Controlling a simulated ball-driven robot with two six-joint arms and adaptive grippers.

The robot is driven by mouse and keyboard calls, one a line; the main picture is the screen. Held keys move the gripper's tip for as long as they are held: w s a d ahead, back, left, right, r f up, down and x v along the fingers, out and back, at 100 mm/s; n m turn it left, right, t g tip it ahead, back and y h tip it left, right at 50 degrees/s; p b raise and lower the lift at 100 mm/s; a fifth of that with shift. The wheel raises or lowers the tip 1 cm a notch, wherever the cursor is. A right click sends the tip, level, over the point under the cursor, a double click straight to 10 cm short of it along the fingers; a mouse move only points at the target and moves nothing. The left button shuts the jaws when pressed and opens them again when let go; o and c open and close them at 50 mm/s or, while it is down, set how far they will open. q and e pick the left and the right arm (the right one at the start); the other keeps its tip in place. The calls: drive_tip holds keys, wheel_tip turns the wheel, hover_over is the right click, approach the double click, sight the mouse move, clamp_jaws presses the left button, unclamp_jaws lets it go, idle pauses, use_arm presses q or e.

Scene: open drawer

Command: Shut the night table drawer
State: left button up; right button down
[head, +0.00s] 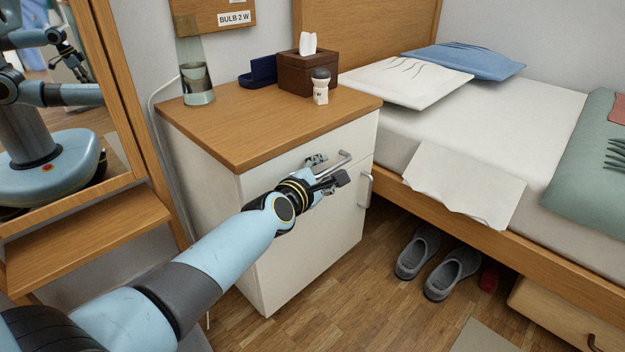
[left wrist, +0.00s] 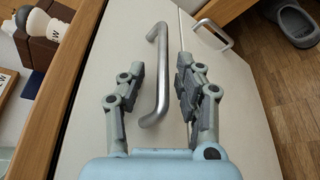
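The night table has a wooden top (head: 258,128) and a white front. Its drawer front (head: 290,168) lies just under the top and looks flush or nearly so; I cannot tell whether a small gap is left. A grey bar drawer handle (head: 338,164) is on it, and the handle also shows in the left wrist view (left wrist: 157,75). My left gripper (head: 329,170) is open at the drawer front. In the left wrist view its fingers (left wrist: 158,72) stand on either side of the handle, with space between. My right gripper is in neither view.
A lower door handle (head: 367,188) sticks out below the drawer. The bed (head: 480,120) is at right, slippers (head: 418,252) on the floor, a mirror at left.

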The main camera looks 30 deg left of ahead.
use_arm(q)
drive_tip(key=v, duration=1.1)
drive_tip(key=shift+s, duration=0.35)
drive_tip(key=shift+a, duration=0.1)
